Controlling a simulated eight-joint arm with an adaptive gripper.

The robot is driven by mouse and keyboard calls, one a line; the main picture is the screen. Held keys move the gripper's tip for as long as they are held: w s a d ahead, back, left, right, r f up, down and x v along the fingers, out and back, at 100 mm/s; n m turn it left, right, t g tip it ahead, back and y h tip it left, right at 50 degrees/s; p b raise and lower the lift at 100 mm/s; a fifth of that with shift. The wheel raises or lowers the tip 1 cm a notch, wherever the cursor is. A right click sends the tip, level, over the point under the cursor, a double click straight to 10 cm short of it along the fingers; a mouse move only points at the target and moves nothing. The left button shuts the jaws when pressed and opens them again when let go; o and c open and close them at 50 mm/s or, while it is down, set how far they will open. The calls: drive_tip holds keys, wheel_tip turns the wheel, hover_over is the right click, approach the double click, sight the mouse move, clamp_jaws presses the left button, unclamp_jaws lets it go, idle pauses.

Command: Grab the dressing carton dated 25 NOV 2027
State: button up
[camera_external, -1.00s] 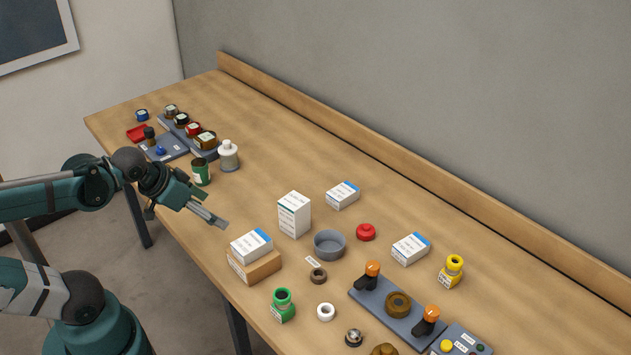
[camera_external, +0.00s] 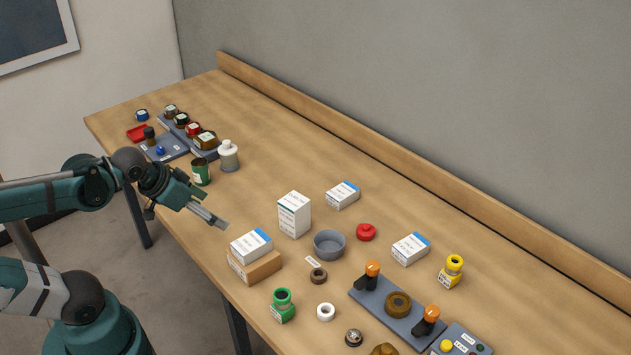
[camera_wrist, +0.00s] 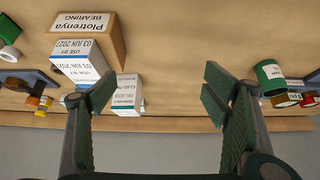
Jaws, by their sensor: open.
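Three small white cartons with blue ends show in the external view. One carton (camera_external: 251,246) lies on a brown bearing box (camera_external: 255,268), one (camera_external: 343,196) lies toward the back, and one (camera_external: 410,249) lies to the right. In the wrist view, the carton on the box (camera_wrist: 79,60) appears upside down and seems to read USE BY 03 JUN 2027. I cannot read 25 NOV 2027 on any carton. My gripper (camera_external: 217,219) is open and empty, left of the bearing box and above the table's front edge; its spread fingers show in the wrist view (camera_wrist: 160,95).
A taller white carton (camera_external: 294,215) stands behind the bearing box, near a grey bowl (camera_external: 329,244). A green tin (camera_external: 201,172) and a white-capped bottle (camera_external: 228,155) stand behind my gripper.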

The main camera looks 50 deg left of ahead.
drive_tip(key=shift+r, duration=0.1)
drive_tip(key=w+d+r+m+g+h+p, duration=0.1)
drive_tip(key=w+d+r+m+p, duration=0.1)
drive_tip(key=w+d+r, duration=0.3)
drive_tip(key=w+d+r+m+g+p, duration=0.1)
drive_tip(key=w+d+r+m+p, duration=0.15)
drive_tip(key=w, duration=0.35)
drive_tip(key=m+g+h+p, duration=0.3)
drive_tip(key=m+g+p, duration=0.3)
drive_tip(key=m+p, duration=0.8)
hover_over(411, 249)
drive_tip(key=w+a+b, duration=0.1)
drive_tip(key=w+a, duration=0.1)
drive_tip(key=a, duration=0.2)
drive_tip(key=shift+m, duration=0.45)
wheel_tip(411, 249, down, 11)
drive_tip(key=shift+d+r, duration=0.1)
drive_tip(key=shift+h, duration=0.3)
